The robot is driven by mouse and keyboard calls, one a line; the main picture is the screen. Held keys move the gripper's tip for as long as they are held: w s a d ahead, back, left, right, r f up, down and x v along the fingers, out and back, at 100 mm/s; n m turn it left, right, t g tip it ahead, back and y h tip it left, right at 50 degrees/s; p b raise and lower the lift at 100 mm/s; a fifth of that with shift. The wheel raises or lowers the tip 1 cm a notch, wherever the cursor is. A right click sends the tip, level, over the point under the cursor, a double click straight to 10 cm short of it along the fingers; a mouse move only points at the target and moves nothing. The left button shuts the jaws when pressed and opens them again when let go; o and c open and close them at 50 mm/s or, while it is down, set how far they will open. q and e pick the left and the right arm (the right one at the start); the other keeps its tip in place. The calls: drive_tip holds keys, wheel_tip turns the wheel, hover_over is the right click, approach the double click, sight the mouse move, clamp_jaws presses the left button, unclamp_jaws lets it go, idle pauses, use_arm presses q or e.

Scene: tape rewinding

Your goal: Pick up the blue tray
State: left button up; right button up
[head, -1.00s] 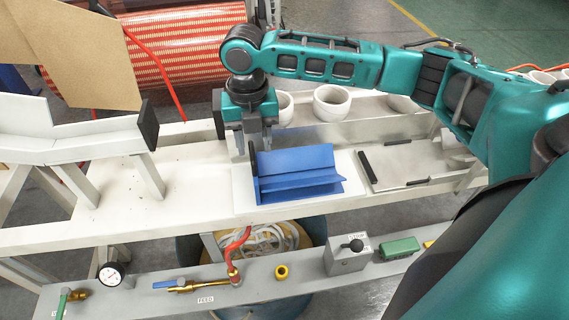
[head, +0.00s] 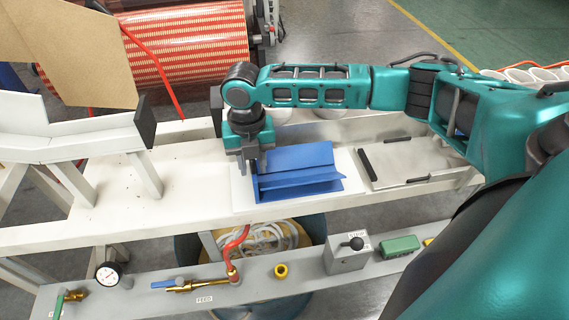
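The blue tray (head: 300,165) is a folded shape with a raised back and a ridge along its length. It lies on a white plate (head: 243,203) on the white bench. My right gripper (head: 253,168) points down at the tray's left end, its fingers low beside and around that end's upright edge. A gap shows between the fingers, and I cannot tell whether they touch the tray. The tray does not look lifted. My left gripper is not in view.
A metal plate with black strips (head: 410,170) lies right of the tray. White cups stand behind my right arm, mostly hidden. A lower shelf in front holds a grey switch box (head: 347,258) and a gauge (head: 109,274). The bench (head: 140,215) is clear left of the tray.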

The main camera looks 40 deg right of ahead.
clamp_jaws()
drive_tip(key=shift+r, duration=0.15)
